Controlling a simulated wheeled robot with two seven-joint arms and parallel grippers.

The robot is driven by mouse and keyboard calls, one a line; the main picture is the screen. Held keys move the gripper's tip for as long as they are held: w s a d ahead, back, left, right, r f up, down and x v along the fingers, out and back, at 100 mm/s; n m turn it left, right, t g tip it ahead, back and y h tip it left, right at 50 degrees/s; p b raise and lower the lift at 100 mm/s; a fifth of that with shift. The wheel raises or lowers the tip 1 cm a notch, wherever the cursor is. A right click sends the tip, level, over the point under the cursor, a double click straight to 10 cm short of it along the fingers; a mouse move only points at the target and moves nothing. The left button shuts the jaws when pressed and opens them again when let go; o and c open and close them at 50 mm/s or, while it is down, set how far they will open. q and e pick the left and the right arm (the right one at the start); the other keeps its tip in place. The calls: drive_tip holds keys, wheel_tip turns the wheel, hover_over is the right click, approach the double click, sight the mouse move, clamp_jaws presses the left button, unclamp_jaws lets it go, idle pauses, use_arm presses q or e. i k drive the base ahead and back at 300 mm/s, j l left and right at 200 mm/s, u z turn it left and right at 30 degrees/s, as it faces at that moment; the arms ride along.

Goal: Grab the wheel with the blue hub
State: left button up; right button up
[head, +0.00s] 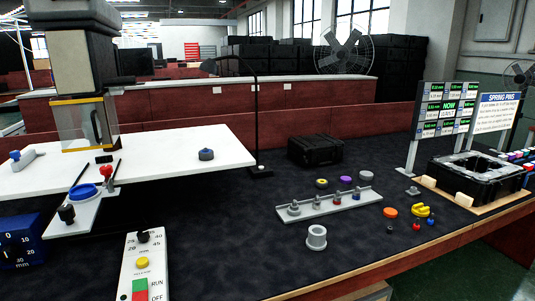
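A small dark grey wheel with a bluish centre (206,154) lies flat on the white tabletop (190,142), near its right end. It is small in the picture, so the hub's colour is only roughly clear. Nothing touches it and the white surface around it is bare. Neither of my grippers shows in the head view.
A grey machine with a clear guard (82,125) stands at the left, with a blue disc (83,191) in front. A control box (142,268) stands at the front. A black lamp (256,110) rises beside the white top. A parts rail (325,205) lies right.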

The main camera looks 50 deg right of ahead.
sight(208, 156)
drive_tip(key=j+z, duration=0.1)
drive_tip(key=z, duration=1.4)
drive_tip(key=i+j, duration=0.05)
